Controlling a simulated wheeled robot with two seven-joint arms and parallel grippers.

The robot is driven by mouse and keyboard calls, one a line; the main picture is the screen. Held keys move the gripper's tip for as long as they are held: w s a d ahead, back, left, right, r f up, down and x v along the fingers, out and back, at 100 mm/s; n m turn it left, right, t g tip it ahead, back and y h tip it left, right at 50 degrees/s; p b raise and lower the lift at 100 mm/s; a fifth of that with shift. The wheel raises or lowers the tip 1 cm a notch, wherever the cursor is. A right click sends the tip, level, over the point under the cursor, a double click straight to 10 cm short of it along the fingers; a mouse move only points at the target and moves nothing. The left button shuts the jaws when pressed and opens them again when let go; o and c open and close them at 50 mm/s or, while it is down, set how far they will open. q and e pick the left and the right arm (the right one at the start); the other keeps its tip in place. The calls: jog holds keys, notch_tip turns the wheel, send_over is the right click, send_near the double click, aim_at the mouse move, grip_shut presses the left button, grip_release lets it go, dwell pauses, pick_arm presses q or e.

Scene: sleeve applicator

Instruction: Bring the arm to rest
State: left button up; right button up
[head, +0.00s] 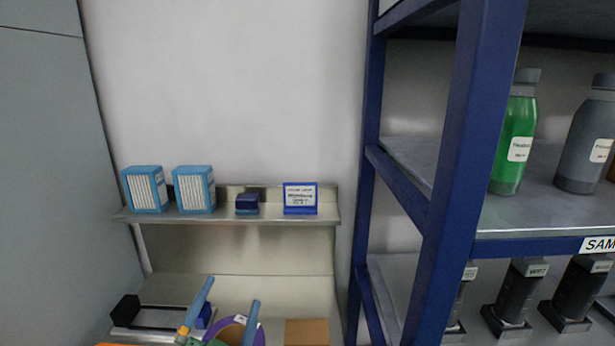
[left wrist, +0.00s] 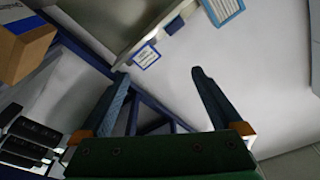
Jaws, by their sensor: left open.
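My left gripper (head: 233,291) shows at the bottom of the head view, in front of the lower part of a metal wall shelf unit. Its two blue fingers point up and stand well apart, with nothing between them. In the left wrist view the open left gripper (left wrist: 159,73) spans empty space in front of the pale wall. The green palm fills the bottom of that view. The fingers seem clear of any object, though the distance to the shelf is hard to tell. Most of the left arm is out of the picture. My right gripper is not in view.
The metal shelf (head: 240,221) holds two blue-white boxes (head: 146,189), a dark blue block (head: 247,203) and a blue-framed sign (head: 300,198). A brown box (head: 307,332) sits below. A blue rack (head: 470,130) with bottles (head: 514,135) stands right. The wall above is clear.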

pick_arm(q)
jog(key=s+a+f+n+g+y, duration=0.1)
jog(key=s+a+f+n+g, duration=0.15)
jog(key=f, duration=0.45)
jog(key=s+a+f+n+g+y, duration=0.1)
jog(key=s+f+n+g, duration=0.1)
jog(key=s+f+g, duration=0.35)
jog(key=s+f+n+g, duration=0.2)
jog(key=s+f+g, duration=0.6)
jog(key=s+f, duration=0.7)
jog(key=s+f+g+b, duration=0.1)
jog(key=s+f+b, duration=0.15)
jog(key=f, duration=0.85)
jog(key=s+f+b, duration=0.1)
jog(key=f+b, duration=0.3)
jog(key=f, duration=0.7)
jog(key=s+a+f+g+b, duration=0.1)
jog(key=s+a+f+b, duration=0.1)
jog(key=s+f, duration=0.9)
jog(key=shift+s+f+m+b, duration=0.2)
jog(key=shift+f+m+b, duration=0.15)
jog(key=shift+f+b, duration=0.5)
jog(key=shift+a, duration=0.1)
